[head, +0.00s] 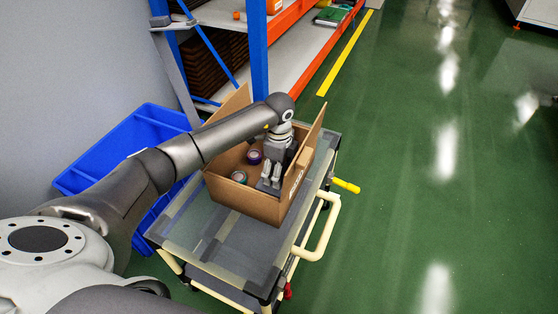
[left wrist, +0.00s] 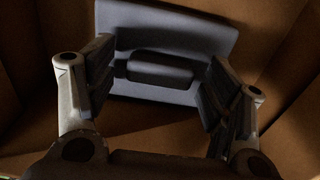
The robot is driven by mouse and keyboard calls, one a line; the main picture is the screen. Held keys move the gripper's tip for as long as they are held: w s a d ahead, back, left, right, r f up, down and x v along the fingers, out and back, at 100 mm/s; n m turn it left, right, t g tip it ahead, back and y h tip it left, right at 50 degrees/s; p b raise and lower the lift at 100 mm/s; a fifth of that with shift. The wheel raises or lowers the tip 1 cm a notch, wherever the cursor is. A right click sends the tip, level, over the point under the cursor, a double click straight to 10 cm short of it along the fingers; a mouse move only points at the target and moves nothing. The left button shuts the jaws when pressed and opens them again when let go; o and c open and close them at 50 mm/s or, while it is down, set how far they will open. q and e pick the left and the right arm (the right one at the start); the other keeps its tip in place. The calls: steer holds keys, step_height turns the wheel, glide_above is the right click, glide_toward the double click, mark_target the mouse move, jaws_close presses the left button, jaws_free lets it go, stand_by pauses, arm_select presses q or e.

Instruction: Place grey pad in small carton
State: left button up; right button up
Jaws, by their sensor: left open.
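The small carton (head: 245,201) stands open on a cart, its flaps raised. My left gripper (head: 270,184) reaches down into its right part. In the left wrist view, a grey pad (left wrist: 195,28) with a raised block in its middle lies against brown cardboard inside the carton. My left gripper (left wrist: 164,75) is open there, with one finger on each side of the raised block. I cannot tell whether the fingers touch it. The pad cannot be made out in the head view, where the gripper and carton wall cover that spot. My right gripper is not in view.
The cart (head: 195,229) has a pale handle at right. A blue bin (head: 128,150) and a shelf rack (head: 259,60) stand close by. Green floor is clear at right.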

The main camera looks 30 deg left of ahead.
arm_select(q)
step_height(320, 180, up, 12)
steer(key=p, duration=0.2)
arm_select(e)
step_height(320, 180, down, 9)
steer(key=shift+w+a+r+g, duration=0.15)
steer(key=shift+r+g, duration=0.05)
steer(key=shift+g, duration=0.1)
